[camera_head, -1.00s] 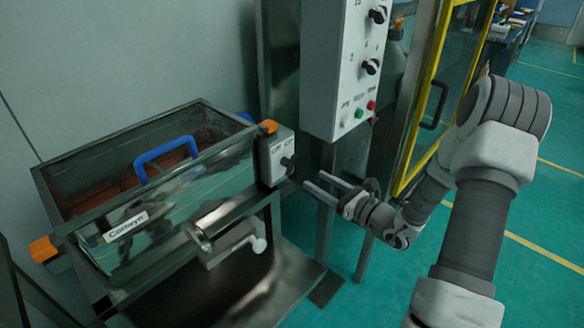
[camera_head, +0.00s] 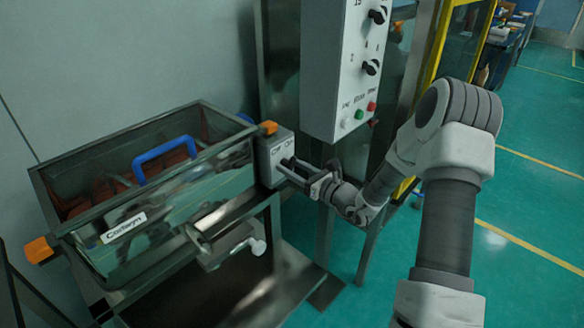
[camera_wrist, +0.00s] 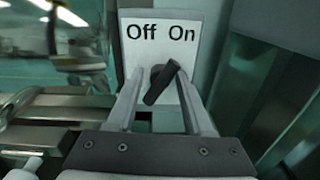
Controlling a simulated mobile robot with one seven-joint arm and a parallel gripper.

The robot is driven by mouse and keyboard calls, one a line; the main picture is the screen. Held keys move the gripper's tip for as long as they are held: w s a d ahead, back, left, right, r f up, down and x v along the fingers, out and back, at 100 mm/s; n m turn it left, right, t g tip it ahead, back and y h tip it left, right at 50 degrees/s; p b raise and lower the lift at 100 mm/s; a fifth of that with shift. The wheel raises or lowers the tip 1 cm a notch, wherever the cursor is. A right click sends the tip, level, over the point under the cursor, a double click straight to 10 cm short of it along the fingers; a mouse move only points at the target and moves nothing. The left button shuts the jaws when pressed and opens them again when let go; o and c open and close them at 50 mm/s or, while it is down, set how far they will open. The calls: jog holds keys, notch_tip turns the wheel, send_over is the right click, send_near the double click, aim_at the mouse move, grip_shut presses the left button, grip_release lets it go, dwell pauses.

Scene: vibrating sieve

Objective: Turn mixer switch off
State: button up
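The mixer's switch box (camera_head: 272,156) is a grey box on the right end of the steel mixer (camera_head: 150,235). In the wrist view its white plate (camera_wrist: 160,45) reads "Off" on the left and "On" on the right. The black switch knob (camera_wrist: 162,82) is tilted, with its upper end toward "On" and its lower end to the left. My gripper (camera_wrist: 158,88) is open, with one finger on each side of the knob. The knob looks free of the fingers, though contact is hard to tell. In the head view my gripper (camera_head: 285,168) reaches the box from the right.
A grey control panel (camera_head: 338,70) with knobs and buttons hangs just above and behind my gripper. A yellow-framed door (camera_head: 432,50) stands behind my arm. Green floor lies open at right.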

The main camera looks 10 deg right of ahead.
grip_shut()
jog(key=n+b, duration=0.2)
jog(key=shift+f+n+b, duration=0.2)
jog(key=shift+n+b, duration=0.15)
jog(key=shift+n, duration=0.05)
jog(key=n+b, duration=0.4)
jog(key=b, duration=0.1)
jog(key=shift+f+n, duration=0.1)
jog(key=shift+n, duration=0.2)
jog(key=n+b, duration=0.3)
jog(key=b, duration=0.1)
jog(key=shift+n+b, duration=0.8)
jog(key=shift+b, duration=0.3)
jog(key=shift+r+n, duration=0.25)
jog(key=shift+n, duration=0.05)
